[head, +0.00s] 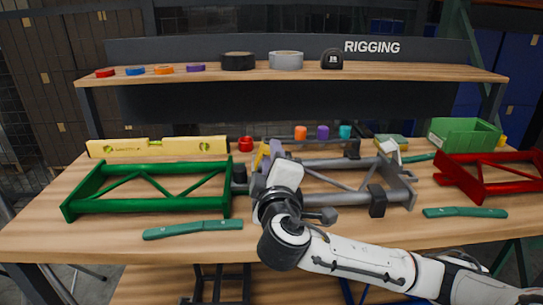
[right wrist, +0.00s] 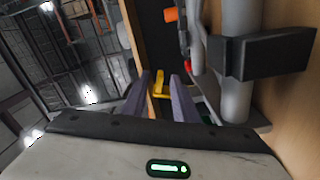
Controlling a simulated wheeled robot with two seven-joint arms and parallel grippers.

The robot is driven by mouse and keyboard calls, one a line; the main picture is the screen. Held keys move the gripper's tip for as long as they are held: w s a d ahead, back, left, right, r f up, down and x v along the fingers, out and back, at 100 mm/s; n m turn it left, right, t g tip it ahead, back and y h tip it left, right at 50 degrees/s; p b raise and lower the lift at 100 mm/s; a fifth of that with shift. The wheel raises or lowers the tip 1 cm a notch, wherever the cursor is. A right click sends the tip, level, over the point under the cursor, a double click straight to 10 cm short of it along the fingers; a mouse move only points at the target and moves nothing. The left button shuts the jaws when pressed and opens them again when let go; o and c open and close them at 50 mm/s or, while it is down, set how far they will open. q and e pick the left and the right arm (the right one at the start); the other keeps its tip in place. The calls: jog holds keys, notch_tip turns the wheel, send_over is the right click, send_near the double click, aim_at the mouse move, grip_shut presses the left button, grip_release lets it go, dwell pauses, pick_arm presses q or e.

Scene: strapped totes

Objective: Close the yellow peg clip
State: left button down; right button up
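The yellow peg clip (right wrist: 161,82) shows in the right wrist view, in the gap between the two grey fingers of my right gripper (right wrist: 160,92). The fingers stand apart with clear space on both sides of the clip. I cannot tell how far beyond the fingertips it sits, or whether it stands open. In the head view my right gripper (head: 270,154) reaches over the left end of the grey frame (head: 340,163), and a bit of yellow (head: 260,155) shows beside its fingers. The gripper hides most of that end. My left gripper is not in view.
A green frame (head: 150,205) stands to the left and a red frame (head: 490,183) to the right. A yellow level (head: 158,147), several coloured rolls and a green bin (head: 463,134) stand behind.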

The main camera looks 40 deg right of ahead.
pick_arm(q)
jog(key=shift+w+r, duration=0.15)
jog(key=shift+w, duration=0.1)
pick_arm(e)
jog(key=shift+w+d, duration=0.3)
jog(key=shift+w, duration=0.2)
jog(key=shift+c, duration=0.3)
grip_shut()
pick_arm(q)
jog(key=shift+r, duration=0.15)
